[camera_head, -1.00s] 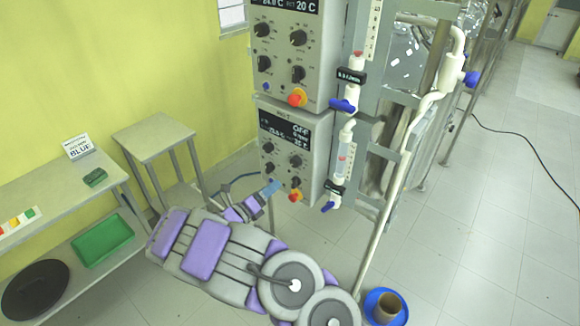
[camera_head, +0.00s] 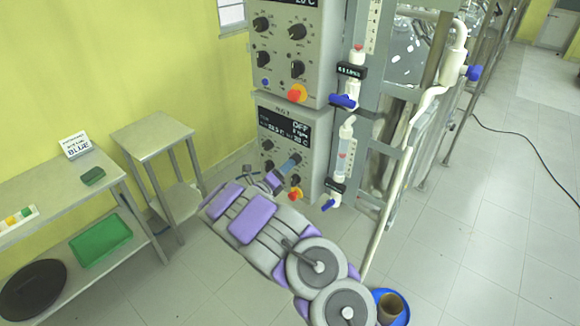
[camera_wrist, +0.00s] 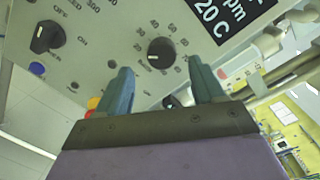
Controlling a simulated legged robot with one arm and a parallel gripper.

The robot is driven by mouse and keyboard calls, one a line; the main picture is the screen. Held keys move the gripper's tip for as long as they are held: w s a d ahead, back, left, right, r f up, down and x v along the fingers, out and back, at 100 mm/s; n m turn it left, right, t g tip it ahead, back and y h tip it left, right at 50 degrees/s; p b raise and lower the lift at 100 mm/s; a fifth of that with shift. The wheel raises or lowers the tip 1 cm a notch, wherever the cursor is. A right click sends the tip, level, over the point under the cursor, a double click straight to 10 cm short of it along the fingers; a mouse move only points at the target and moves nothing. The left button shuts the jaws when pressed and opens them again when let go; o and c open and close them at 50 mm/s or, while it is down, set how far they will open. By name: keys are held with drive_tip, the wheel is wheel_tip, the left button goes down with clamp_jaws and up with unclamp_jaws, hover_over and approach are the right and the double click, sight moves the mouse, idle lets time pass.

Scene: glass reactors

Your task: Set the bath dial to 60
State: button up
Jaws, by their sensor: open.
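The lower control unit (camera_head: 318,143) has a dark display reading OFF and several black knobs. My gripper (camera_head: 292,160) is at its front, by the right-hand knobs. In the wrist view a black dial (camera_wrist: 160,52) has a numbered scale around it, with 40, 60 and 80 legible. Its white mark is on its left side, away from the 60. My gripper (camera_wrist: 160,88) is open and empty. Its two blue-grey fingers point at the panel, with the dial beyond and between their tips. Contact cannot be told.
A power knob (camera_wrist: 46,37) and a display (camera_wrist: 228,22) flank the dial in the wrist view. A red-yellow button (camera_head: 295,194) sits below my gripper. A valve with a blue handle (camera_head: 329,204) stands to the right. A small table (camera_head: 153,135) stands left.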

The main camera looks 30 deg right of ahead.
sight(295, 160)
drive_tip(key=shift+x, duration=2.1)
drive_tip(key=shift+b, duration=0.3)
drive_tip(key=c, duration=1.1)
